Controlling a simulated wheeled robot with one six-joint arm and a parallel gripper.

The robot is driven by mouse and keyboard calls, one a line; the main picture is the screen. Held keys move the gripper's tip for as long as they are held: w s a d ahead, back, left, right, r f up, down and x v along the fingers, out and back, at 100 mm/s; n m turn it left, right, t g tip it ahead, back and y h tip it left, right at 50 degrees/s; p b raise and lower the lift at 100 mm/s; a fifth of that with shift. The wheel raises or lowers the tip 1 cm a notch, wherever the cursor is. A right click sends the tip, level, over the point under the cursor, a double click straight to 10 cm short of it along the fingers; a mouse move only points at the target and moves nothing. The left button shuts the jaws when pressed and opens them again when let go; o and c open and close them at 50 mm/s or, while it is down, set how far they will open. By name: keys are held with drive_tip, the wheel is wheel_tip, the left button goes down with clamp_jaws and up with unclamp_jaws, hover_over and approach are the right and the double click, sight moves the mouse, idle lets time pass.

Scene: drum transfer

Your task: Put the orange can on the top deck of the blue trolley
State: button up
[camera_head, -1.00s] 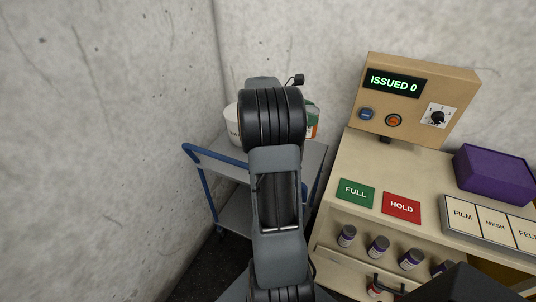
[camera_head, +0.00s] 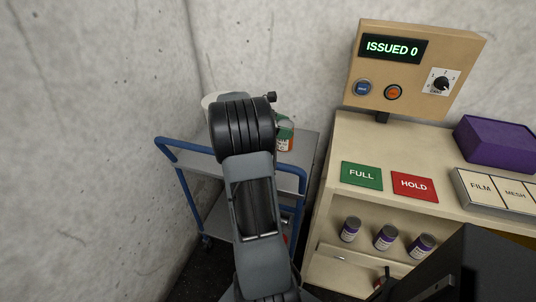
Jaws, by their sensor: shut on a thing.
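The blue trolley (camera_head: 178,150) stands against the wall at the left of the cabinet, with a grey top deck (camera_head: 305,150) and a lower deck. A can with green, white and orange bands (camera_head: 286,137) shows on or just above the top deck, right of my arm; I cannot tell whether it is the orange can or whether it is held. A small orange-red patch (camera_head: 286,238) shows low beside my arm, too small to identify. My arm covers the middle of the trolley. My gripper is hidden behind it.
A white container (camera_head: 208,100) is partly hidden behind my arm on the trolley. The cabinet right of it bears a green FULL plate (camera_head: 361,175), a red HOLD plate (camera_head: 414,185), a panel reading ISSUED 0 (camera_head: 410,70) and a purple box (camera_head: 497,142). Several purple-banded cans (camera_head: 386,237) stand on its shelf.

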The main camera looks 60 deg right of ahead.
sight(283, 148)
drive_tip(key=shift+f+b, duration=0.5)
drive_tip(key=shift+f, duration=4.2)
drive_tip(key=shift+f, duration=0.1)
drive_tip(key=o, duration=1.2)
drive_tip(key=shift+f, duration=0.1)
drive_tip(key=shift+o, duration=0.2)
drive_tip(key=shift+w+r, duration=0.1)
drive_tip(key=shift+r, duration=0.15)
drive_tip(key=v, duration=1.2)
drive_tip(key=shift+p, duration=0.3)
